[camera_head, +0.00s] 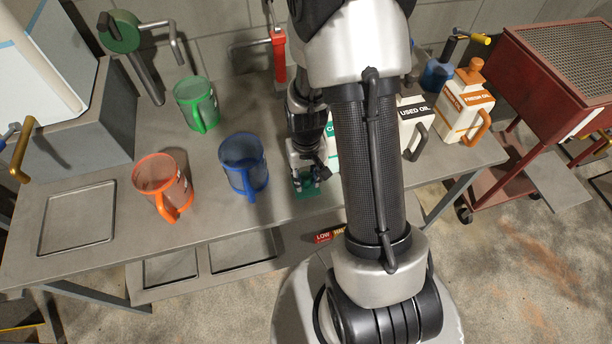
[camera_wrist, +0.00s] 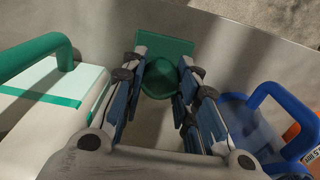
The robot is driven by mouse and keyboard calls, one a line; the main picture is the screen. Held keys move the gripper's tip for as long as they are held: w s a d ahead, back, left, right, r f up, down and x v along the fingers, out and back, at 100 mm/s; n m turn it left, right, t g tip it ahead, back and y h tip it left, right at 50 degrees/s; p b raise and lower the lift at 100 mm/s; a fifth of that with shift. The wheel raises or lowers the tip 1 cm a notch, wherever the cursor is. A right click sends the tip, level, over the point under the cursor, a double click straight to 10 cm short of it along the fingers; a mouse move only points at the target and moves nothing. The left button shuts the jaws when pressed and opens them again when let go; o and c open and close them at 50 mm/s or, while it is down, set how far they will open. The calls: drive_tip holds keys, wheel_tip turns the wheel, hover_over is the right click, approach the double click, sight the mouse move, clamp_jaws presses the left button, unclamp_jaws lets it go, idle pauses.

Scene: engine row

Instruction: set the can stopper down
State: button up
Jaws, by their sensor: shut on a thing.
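The can stopper (camera_wrist: 158,80) is a round green piece between the fingertips of my gripper (camera_wrist: 163,68) in the wrist view. My gripper is shut on it. Beyond and around it shows a flat green square pad (camera_wrist: 180,47) close to the bench edge. In the head view my gripper (camera_head: 307,172) is low over the bench front, with the green pad (camera_head: 303,186) at its tips. I cannot tell whether the stopper touches the pad. The white can with green trim (camera_wrist: 40,120) stands left in the wrist view; my arm mostly hides it in the head view.
On the bench (camera_head: 215,215) stand a blue jug (camera_head: 243,165), close beside my gripper, an orange jug (camera_head: 163,185) and a green jug (camera_head: 197,104). A used oil can (camera_head: 412,115) and a fresh oil can (camera_head: 462,105) stand right. An empty tray outline (camera_head: 78,218) lies left.

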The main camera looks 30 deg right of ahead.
drive_tip(key=shift+f, duration=0.2)
drive_tip(key=o, duration=1.1)
drive_tip(key=shift+r, duration=0.15)
wheel_tip(320, 180, up, 19)
drive_tip(key=a+t+p, duration=0.1)
drive_tip(key=a+p, duration=0.2)
drive_tip(key=p, duration=0.1)
drive_tip(key=s+a+r+n+t, duration=0.1)
drive_tip(key=s+a+r, duration=0.1)
drive_tip(key=s+r, duration=0.2)
drive_tip(key=s+a+r+n+t, duration=0.1)
drive_tip(key=s+a+r, duration=0.2)
drive_tip(key=s+r, duration=0.2)
drive_tip(key=s+a+r+n+t, duration=0.1)
drive_tip(key=s+a+r, duration=0.1)
drive_tip(key=s+r, duration=0.2)
drive_tip(key=shift+s+a+r+t, duration=0.25)
drive_tip(key=shift+a+r+t, duration=0.05)
drive_tip(key=shift+a+r, duration=0.1)
